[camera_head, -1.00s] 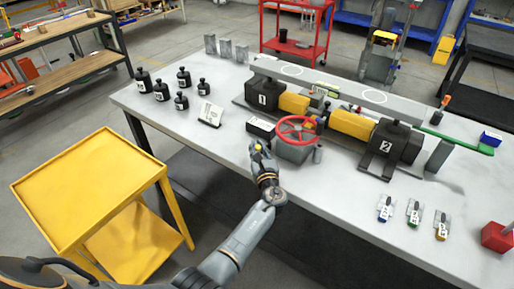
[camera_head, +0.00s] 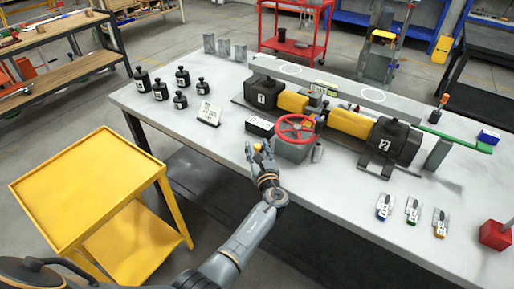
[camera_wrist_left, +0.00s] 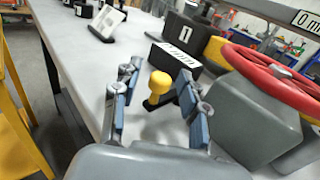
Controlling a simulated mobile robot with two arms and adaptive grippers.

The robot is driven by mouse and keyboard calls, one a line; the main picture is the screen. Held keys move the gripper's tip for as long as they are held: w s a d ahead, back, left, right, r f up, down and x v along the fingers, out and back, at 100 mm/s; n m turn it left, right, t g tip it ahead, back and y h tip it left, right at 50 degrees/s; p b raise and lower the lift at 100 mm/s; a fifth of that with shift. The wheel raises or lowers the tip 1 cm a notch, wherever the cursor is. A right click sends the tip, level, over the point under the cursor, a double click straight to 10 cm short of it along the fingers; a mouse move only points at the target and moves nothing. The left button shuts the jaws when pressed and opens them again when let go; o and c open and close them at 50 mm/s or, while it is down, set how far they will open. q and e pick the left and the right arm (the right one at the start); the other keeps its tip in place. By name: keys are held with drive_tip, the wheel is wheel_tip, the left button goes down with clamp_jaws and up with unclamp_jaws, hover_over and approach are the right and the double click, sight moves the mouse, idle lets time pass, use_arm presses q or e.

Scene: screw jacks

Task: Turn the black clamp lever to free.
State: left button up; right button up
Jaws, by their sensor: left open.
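A yellow knob (camera_wrist_left: 160,82) on a short black piece (camera_wrist_left: 154,101), apparently the clamp lever, shows between my left fingers in the left wrist view. It stands beside the grey housing (camera_wrist_left: 240,115) under the red handwheel (camera_wrist_left: 265,75). In the head view the handwheel (camera_head: 296,128) is on the table, and the yellow knob (camera_head: 257,147) is small at its left. My left gripper (camera_head: 261,152) is open, with one finger on each side of the knob; I see no clear contact. The lever's lower end is partly hidden. My right gripper is not in view.
A black labelled box (camera_head: 260,126) stands just behind the knob. Yellow and black jack units (camera_head: 350,123) lie beyond the handwheel. Several black weights (camera_head: 160,90) and a white sign (camera_head: 209,114) are at left.

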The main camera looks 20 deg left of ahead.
use_arm(q)
drive_tip(key=v, duration=1.2)
drive_tip(key=shift+a, duration=0.1)
